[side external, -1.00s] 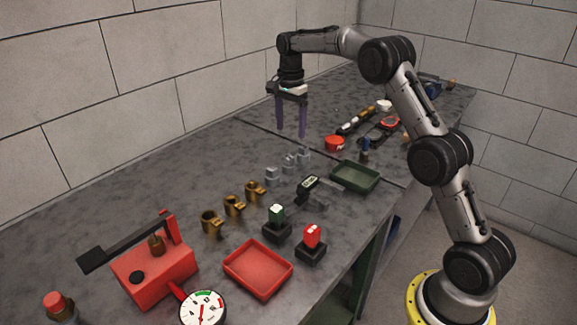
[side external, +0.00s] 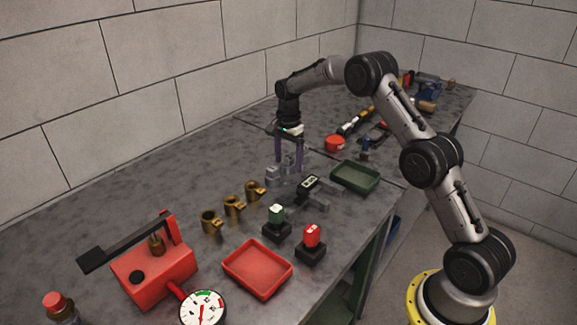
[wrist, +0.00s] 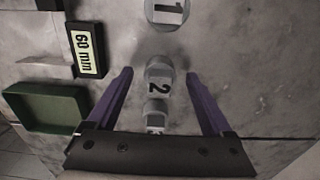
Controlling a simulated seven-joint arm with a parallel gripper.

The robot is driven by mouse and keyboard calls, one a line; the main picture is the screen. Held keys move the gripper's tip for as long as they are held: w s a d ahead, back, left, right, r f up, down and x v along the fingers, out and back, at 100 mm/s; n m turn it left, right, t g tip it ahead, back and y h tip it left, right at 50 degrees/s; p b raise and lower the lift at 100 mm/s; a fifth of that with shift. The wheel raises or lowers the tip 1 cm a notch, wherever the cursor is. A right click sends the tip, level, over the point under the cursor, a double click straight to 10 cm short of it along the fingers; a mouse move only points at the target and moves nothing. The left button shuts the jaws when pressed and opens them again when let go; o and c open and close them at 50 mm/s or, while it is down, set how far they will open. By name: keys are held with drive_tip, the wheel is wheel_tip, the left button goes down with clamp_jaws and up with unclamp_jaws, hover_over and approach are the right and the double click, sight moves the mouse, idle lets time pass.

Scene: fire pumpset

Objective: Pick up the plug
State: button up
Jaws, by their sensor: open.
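Three small grey numbered pieces, which look like the plugs, stand in a row on the bench. The one marked 1 (wrist: 167,12) is at the top of the wrist view. The one marked 2 (wrist: 158,80) lies between my fingers in that view. The third (wrist: 155,116) is below it, its number partly hidden by my gripper's body. In the side view the nearest grey piece (side external: 271,174) shows beside my left finger; the others are partly behind the fingers. My gripper (side external: 288,166) points down over the row, open, with purple fingers apart. It holds nothing visible.
A green tray (side external: 355,177) and a gauge reading 60 mm (wrist: 87,50) are close by. Brass fittings (side external: 234,206), a red tray (side external: 257,268), green (side external: 277,220) and red (side external: 312,240) blocks and a red pump (side external: 155,270) stand nearer the camera. A red round piece (side external: 335,143) is behind.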

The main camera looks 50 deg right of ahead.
clamp_jaws()
idle(0.4)
drive_tip(key=shift+r, duration=0.15)
